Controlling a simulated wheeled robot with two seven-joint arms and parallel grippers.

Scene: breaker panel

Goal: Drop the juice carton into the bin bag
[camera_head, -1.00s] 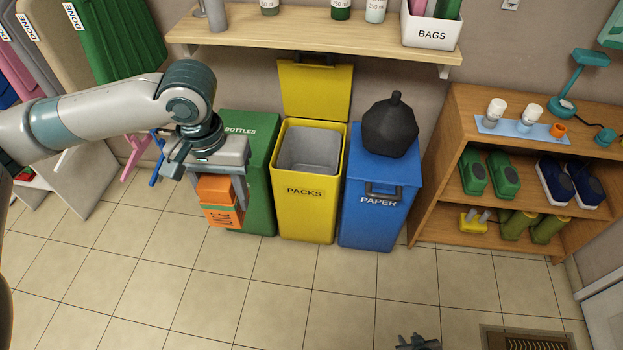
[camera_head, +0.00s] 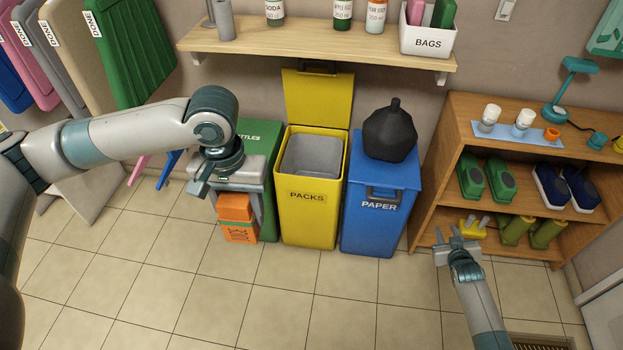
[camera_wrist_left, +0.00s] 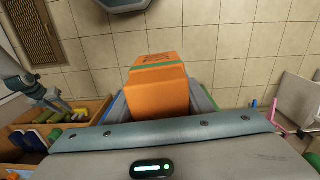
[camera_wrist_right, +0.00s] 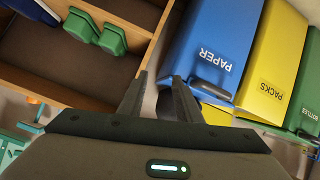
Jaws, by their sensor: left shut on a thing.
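The orange juice carton (camera_head: 238,217) hangs below my left gripper (camera_head: 238,192), which is shut on it, in front of the green bin. The carton also fills the middle of the left wrist view (camera_wrist_left: 158,90). The yellow PACKS bin (camera_head: 308,215) stands to the right of the carton with its lid up. A grey bin bag (camera_head: 312,157) lines its open mouth, and I see nothing in it. My right gripper (camera_head: 456,240) is open and empty, low in front of the shelf unit; its spread fingers show in the right wrist view (camera_wrist_right: 157,85).
The green BOTTLES bin (camera_head: 268,205) is partly hidden behind my left gripper. The closed blue PAPER bin (camera_head: 377,220) carries a black bag (camera_head: 390,133). A wooden wall shelf (camera_head: 310,42) runs above the bins. A shoe shelf (camera_head: 445,160) stands at right. The floor in front is clear.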

